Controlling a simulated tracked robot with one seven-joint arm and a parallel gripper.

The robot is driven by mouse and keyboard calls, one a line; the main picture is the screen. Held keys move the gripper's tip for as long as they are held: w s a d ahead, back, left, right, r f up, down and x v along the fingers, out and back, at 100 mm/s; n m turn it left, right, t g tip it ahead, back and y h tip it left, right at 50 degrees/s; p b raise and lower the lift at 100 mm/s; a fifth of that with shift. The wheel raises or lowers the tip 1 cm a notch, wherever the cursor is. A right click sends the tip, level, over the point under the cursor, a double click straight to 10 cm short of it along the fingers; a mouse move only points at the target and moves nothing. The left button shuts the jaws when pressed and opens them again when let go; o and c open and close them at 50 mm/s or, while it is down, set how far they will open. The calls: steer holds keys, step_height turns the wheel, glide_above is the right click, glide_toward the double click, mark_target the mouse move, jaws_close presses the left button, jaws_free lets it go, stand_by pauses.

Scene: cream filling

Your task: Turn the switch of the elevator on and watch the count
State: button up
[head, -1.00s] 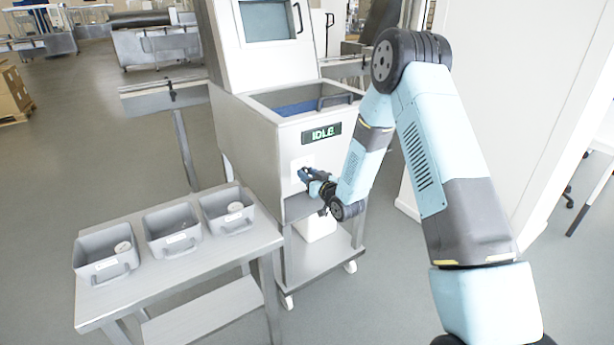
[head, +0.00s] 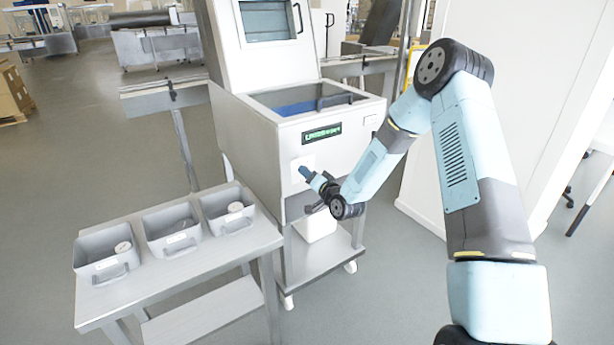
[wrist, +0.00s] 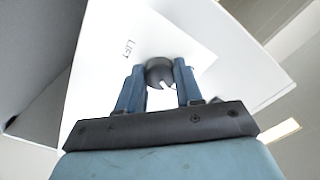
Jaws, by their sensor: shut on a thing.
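The elevator machine (head: 262,150) is a white cabinet with a small display (head: 322,134) on its front, showing a line of green text too small to read surely. In the wrist view the switch is a round dark knob (wrist: 160,70) with a white mark, on a white plate (wrist: 125,45) lettered "LIFT". My gripper (wrist: 158,82) has its two blue fingers on either side of the knob and is shut on it. In the head view my gripper (head: 305,173) is at the plate below the display, and hides the knob.
A steel table (head: 190,258) at the front left holds three grey bins (head: 172,232), each with a small pale round item. An open hopper with a blue inside (head: 297,109) tops the machine. A white wall (head: 500,120) stands right of my arm.

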steer(key=shift+f+m, duration=0.15)
steer(key=shift+m, duration=0.15)
steer(key=o, duration=1)
steer(key=shift+o, duration=0.2)
steer(key=v, duration=1.3)
steer(key=shift+s+d, duration=0.3)
